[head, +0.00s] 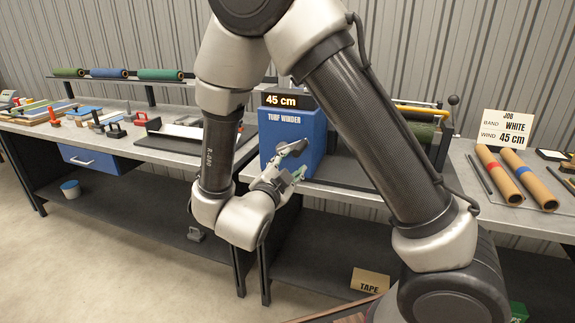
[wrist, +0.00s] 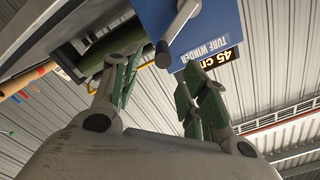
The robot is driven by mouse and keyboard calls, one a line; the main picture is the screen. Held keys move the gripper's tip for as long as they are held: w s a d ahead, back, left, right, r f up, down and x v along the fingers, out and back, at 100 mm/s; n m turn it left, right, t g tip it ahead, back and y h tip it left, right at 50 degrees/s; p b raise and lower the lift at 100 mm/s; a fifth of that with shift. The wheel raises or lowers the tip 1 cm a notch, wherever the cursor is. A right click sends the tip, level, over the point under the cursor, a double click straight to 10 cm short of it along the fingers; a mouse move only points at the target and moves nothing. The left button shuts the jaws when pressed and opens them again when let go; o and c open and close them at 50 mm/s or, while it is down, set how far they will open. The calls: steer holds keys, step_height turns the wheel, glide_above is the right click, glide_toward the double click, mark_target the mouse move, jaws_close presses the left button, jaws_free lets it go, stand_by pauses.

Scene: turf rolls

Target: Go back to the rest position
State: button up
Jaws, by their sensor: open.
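My gripper (head: 291,165) is open and empty in front of the blue turf winder (head: 312,128), whose sign reads 45 cm. In the wrist view the green-padded fingers (wrist: 158,92) are spread apart with nothing between them. The turf winder (wrist: 205,35) shows upside down beyond them, with its grey crank handle (wrist: 180,25). In the head view the gripper overlaps the winder's front; I cannot tell whether it touches. A green roll (head: 420,131) lies at the winder's right, partly hidden by my arm.
A job card (head: 505,132) reads band white, wind 45 cm. Two cardboard tubes (head: 528,180) with red and blue bands lie at right. Tools cover the left bench (head: 150,145). The floor (head: 110,250) at front left is clear.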

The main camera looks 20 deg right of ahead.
steer(key=w+a+f+n+g+y, duration=0.25)
steer(key=a+f+n+y, duration=0.4)
steer(key=f, duration=0.45)
steer(key=s+a+f+n+g+y, duration=0.2)
steer(key=s+a+n+g+y, duration=0.4)
steer(key=s+a+y, duration=0.1)
steer(key=s+d+r+n+h, duration=0.1)
steer(key=s+d+r, duration=0.4)
steer(key=d+r, duration=0.3)
steer(key=s+d+r+n+g+h, duration=0.1)
steer(key=s+d+r, duration=0.5)
steer(key=d, duration=0.6)
steer(key=s+d+r+n+h, duration=0.1)
steer(key=s+d+r, duration=0.5)
steer(key=d+r, duration=0.3)
steer(key=shift+s+d+r+g, duration=0.2)
steer(key=shift+d+r+g, duration=0.2)
steer(key=shift+d, duration=0.35)
